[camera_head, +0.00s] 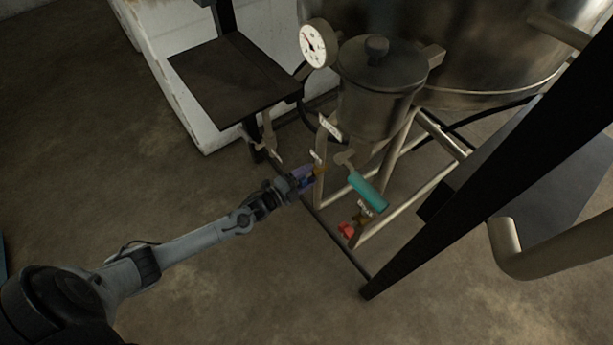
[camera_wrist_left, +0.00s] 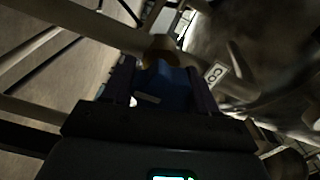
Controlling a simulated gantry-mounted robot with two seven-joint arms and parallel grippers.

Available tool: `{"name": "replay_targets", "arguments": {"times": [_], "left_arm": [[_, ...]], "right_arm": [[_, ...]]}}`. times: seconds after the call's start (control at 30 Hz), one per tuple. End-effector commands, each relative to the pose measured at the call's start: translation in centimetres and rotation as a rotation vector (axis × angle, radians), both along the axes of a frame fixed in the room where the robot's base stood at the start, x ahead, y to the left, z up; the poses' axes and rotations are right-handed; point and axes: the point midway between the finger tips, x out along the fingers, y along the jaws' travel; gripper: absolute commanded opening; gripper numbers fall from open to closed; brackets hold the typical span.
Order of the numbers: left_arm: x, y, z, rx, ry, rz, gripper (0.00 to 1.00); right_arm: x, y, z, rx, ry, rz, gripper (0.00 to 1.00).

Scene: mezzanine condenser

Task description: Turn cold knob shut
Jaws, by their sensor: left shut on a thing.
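The cold knob is blue and sits on a brass valve at the left side of a metal frame. In the left wrist view the blue knob (camera_wrist_left: 172,88) lies between the two dark fingers of my left gripper (camera_wrist_left: 162,92), which is shut on it. In the head view the left gripper (camera_head: 299,178) reaches in from the left to the frame's front-left leg, and its fingers hide most of the knob. A brass fitting (camera_head: 319,170) shows just beyond the fingertips. The exact turn of the knob is hard to tell. My right gripper is not in view.
A red knob (camera_head: 346,230) sits lower right of the gripper. A teal handle (camera_head: 368,192) hangs under the lidded metal pot (camera_head: 378,90). A pressure gauge (camera_head: 319,43) and dark platform (camera_head: 232,78) stand behind. The floor (camera_head: 210,290) in front is clear.

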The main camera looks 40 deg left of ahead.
Motion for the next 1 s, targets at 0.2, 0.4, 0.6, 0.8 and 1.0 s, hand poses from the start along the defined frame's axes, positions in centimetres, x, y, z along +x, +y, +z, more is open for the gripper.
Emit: {"name": "replay_targets", "arguments": {"times": [0.2,0.4,0.6,0.8,1.0], "left_arm": [[0.0,0.0,0.0,0.001,0.000,0.000,0.79],[0.0,0.0,0.0,0.000,0.000,0.000,0.79],[-1.0,0.3,0.1,0.001,0.003,0.000,0.79],[-4.0,0.9,0.2,0.000,0.005,0.000,0.79],[-7.3,1.8,0.2,0.002,0.003,0.000,0.79]], "right_arm": [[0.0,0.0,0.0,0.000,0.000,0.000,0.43],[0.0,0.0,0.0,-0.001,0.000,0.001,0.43],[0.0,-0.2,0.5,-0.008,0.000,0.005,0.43],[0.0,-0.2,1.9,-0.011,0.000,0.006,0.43],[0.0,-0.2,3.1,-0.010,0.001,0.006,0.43]]}}
